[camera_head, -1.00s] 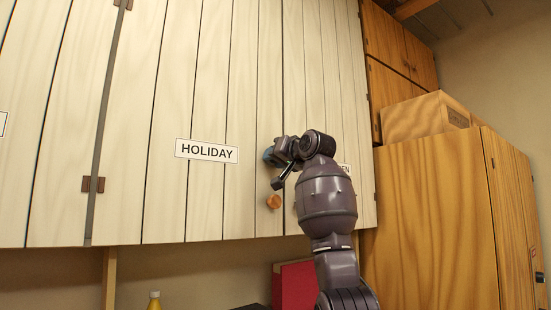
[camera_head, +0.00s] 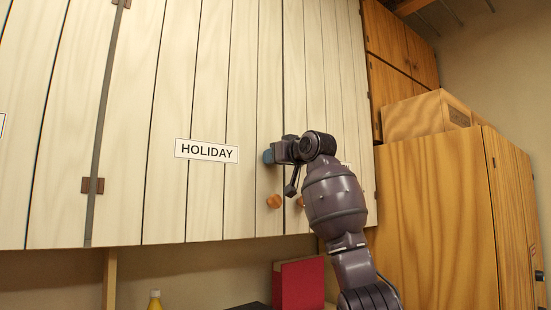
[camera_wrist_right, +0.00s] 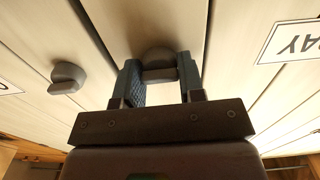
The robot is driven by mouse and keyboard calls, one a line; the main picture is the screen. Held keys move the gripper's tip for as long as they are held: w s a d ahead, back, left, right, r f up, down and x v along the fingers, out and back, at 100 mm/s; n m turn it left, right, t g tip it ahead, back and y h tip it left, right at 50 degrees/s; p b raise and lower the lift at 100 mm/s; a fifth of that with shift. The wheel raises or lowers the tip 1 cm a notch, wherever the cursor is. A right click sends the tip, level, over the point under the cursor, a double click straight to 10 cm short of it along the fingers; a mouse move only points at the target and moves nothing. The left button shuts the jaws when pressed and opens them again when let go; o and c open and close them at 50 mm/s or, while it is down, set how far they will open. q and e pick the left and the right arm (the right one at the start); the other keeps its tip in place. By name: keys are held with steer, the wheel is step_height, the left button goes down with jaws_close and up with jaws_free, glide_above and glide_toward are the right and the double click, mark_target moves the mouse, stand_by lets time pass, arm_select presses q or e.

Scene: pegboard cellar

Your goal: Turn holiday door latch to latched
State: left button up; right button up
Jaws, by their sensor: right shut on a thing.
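The holiday door (camera_head: 185,200) is a pale plank cupboard door with a white HOLIDAY label (camera_head: 207,151). Its latch (camera_wrist_right: 158,62) is a grey rounded turn-piece, seen in the right wrist view between the two blue finger pads. Part of the label also shows upside down in the wrist view (camera_wrist_right: 292,41). My left gripper is not in view.
A second grey latch (camera_wrist_right: 68,78) sits on the neighbouring door. Round wooden knobs (camera_head: 274,201) are below the gripper. A red binder (camera_head: 299,285) stands below the cupboard.

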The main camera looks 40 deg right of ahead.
steer(key=o, duration=0.9)
arm_select(q)
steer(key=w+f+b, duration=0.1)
steer(key=b, duration=0.2)
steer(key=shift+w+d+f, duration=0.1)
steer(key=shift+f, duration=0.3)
arm_select(e)
steer(key=s, duration=0.7)
steer(key=s+a, duration=0.1)
steer(key=s, duration=0.3)
steer(key=shift+a, duration=0.1)
steer(key=shift+w, duration=0.1)
